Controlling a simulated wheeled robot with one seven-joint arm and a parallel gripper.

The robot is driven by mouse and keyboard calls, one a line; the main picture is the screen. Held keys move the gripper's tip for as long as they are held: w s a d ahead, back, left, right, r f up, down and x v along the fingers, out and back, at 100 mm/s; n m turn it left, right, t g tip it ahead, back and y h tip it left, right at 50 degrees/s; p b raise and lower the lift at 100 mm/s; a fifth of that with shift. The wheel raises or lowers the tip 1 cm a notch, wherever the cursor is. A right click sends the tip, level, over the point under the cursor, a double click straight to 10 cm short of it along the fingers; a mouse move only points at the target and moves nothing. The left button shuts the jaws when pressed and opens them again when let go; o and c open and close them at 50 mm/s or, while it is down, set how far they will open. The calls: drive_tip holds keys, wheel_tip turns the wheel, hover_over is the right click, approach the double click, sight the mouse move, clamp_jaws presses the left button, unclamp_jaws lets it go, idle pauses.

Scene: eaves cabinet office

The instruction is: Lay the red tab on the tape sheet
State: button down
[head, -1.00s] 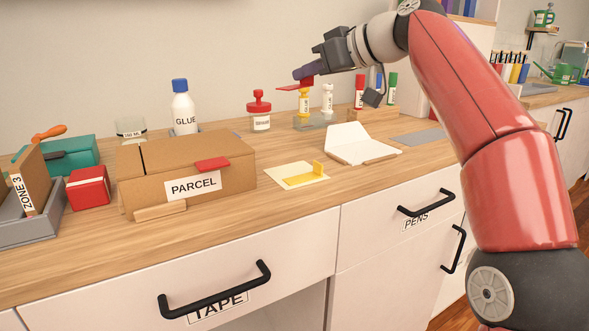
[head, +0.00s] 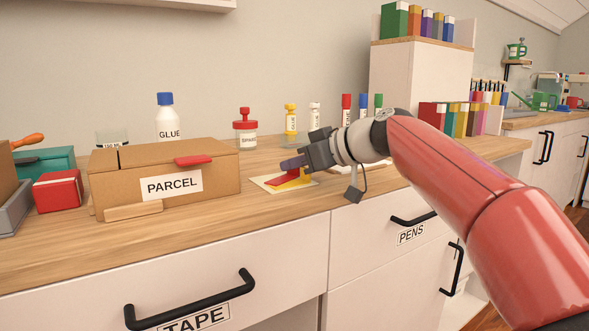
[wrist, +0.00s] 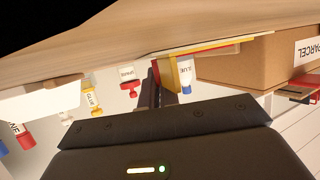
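My gripper (head: 289,164) points left and down over the pale tape sheet (head: 265,185) on the wooden counter. It is shut on the red tab (head: 283,178), whose flat part lies over the sheet; whether it touches is hard to tell. The fingers hide part of the contact.
The parcel box (head: 225,180), with a red piece (head: 194,160) on top, stands close left of the sheet. Behind are a glue bottle (head: 168,125), a red-topped jar (head: 245,130) and several upright tubes. The counter in front of the sheet is clear.

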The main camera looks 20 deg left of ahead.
drive_tip(key=c, duration=1.6)
unclamp_jaws()
drive_tip(key=shift+c, duration=0.2)
drive_tip(key=v, duration=1.2)
drive_tip(key=shift+r, duration=0.1)
drive_tip(key=s+d+f+m+h, duration=0.1)
drive_tip(key=s+d+f+m+h+p, duration=0.1)
drive_tip(key=f, duration=0.1)
drive_tip(key=s+d+f+m+t+h, duration=0.1)
drive_tip(key=s, duration=0.1)
drive_tip(key=shift+f+m+h+p, duration=0.3)
drive_tip(key=shift+m+p, duration=0.05)
drive_tip(key=shift+m, duration=0.05)
drive_tip(key=s+d+f+m+h+p, duration=0.5)
drive_tip(key=s+d+f+m+h, duration=0.4)
drive_tip(key=s+d+f, duration=1.1)
drive_tip(key=shift+s+d+f+m+p, duration=0.35)
drive_tip(key=shift+s+m, duration=0.1)
drive_tip(key=shift+m, duration=0.35)
